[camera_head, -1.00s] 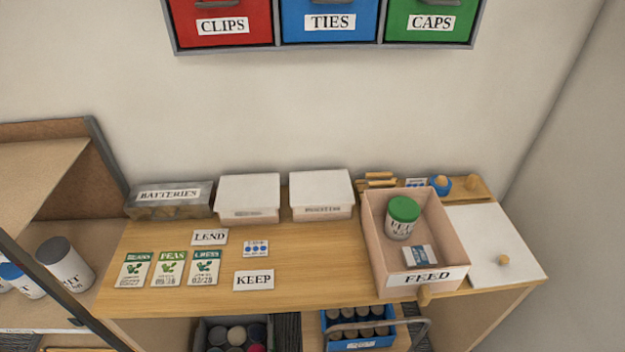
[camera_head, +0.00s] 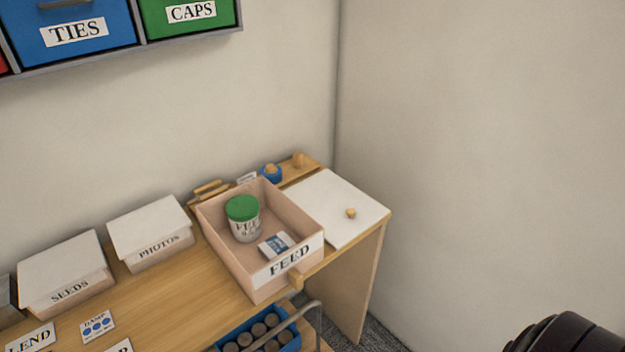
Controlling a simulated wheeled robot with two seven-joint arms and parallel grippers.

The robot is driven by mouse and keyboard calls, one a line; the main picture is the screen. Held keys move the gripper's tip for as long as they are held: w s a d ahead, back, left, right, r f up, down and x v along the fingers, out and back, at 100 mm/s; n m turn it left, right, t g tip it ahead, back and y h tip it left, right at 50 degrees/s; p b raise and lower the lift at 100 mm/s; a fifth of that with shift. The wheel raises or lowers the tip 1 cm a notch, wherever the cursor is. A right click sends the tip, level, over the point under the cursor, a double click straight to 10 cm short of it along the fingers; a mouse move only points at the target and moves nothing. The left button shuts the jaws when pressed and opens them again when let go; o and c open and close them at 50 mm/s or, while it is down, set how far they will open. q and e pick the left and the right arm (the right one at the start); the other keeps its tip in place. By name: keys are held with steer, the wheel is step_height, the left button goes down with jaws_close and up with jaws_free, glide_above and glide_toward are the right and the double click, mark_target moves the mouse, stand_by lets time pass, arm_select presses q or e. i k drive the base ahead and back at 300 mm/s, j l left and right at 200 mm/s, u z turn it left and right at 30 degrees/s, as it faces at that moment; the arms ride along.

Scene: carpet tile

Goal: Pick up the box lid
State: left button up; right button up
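A flat white lid (camera_head: 328,208) with a small round wooden knob (camera_head: 350,213) lies at the right end of the wooden bench. It is beside the open FEED box (camera_head: 213,229), a pinkish box whose near face carries the FEED label. The box holds a green-capped tub (camera_head: 243,219) and a small blue-and-white packet (camera_head: 275,245). Two closed boxes with white lids, SEEDS (camera_head: 62,275) and PHOTOS (camera_head: 150,233), stand to the left. Neither gripper can be seen; only a dark part, probably of my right arm, shows at the lower right.
A wooden tray (camera_head: 297,170) with a blue item (camera_head: 270,173) lies behind the FEED box. A blue crate (camera_head: 262,334) of dark round items sits below the bench front. Drawers hang on the wall above. A plain wall stands to the right.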

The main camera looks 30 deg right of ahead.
mark_target(345, 212)
steer(key=z, duration=1.1)
